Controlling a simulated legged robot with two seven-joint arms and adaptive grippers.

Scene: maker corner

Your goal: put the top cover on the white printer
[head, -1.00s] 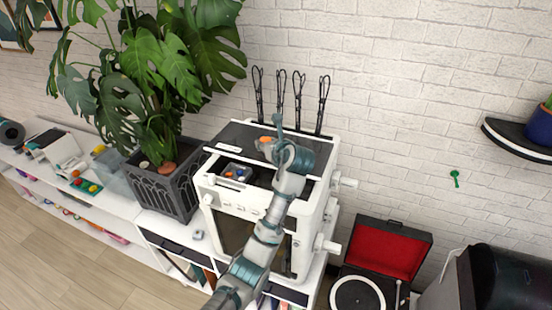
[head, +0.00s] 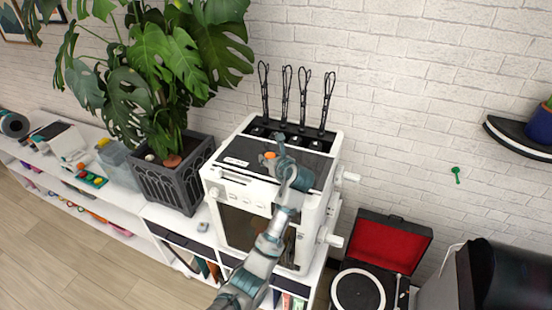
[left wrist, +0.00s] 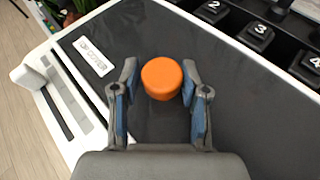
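The white printer (head: 233,195) stands on a low white shelf unit. Its top cover (head: 305,165) is a dark panel with an orange knob (head: 270,156) and a white "TOP COVER" label (head: 237,162). The cover lies over the front part of the printer's top; I cannot tell whether it is fully seated. My left gripper (head: 280,158) is at the knob. In the left wrist view its fingers (left wrist: 160,78) stand on both sides of the orange knob, close against it. The printer's inside under the cover is hidden. My right gripper is not in view.
Black numbered slots (left wrist: 256,36) with several black upright loops (head: 286,95) stand behind the cover. A dark planter (head: 172,178) with a big plant is close at the left. A record player (head: 385,260) is at the right.

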